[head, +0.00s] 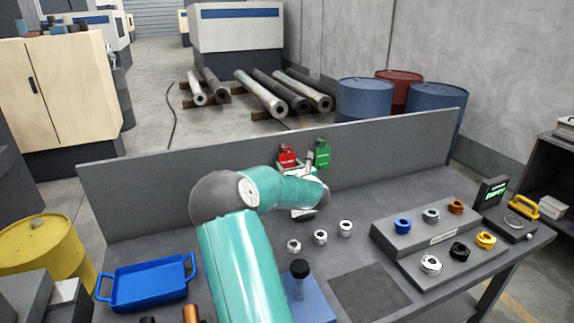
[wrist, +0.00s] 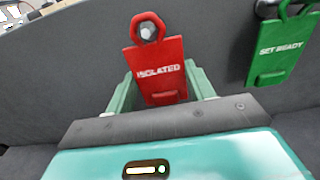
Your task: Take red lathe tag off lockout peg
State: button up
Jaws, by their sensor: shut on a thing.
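The red tag (wrist: 160,68), marked "ISOLATED", hangs by its hexagonal loop at the panel in the wrist view. The rounded grey end of a peg (wrist: 148,31) shows inside the loop, so the loop is still around it. My gripper (wrist: 163,92) is shut on the lower part of the red tag, a finger on either side. The red tag also shows in the head view (head: 288,157), just beyond my gripper (head: 299,176), which my arm partly hides.
A green "SET READY" tag (wrist: 278,48) hangs close to the right. The upright grey panel (head: 400,140) stands right behind the tags. Below lie several metal nuts, a blue tray (head: 148,281) and a stepped rack (head: 440,238) of coloured rings.

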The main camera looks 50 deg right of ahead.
jog(key=shift+r+v, duration=0.15)
jog(key=shift+v, duration=0.6)
jog(key=shift+r+v, duration=0.2)
jog(key=shift+v, duration=0.5)
jog(key=shift+s+a, duration=0.1)
jog(key=v, duration=0.7)
jog(key=shift+f, duration=0.15)
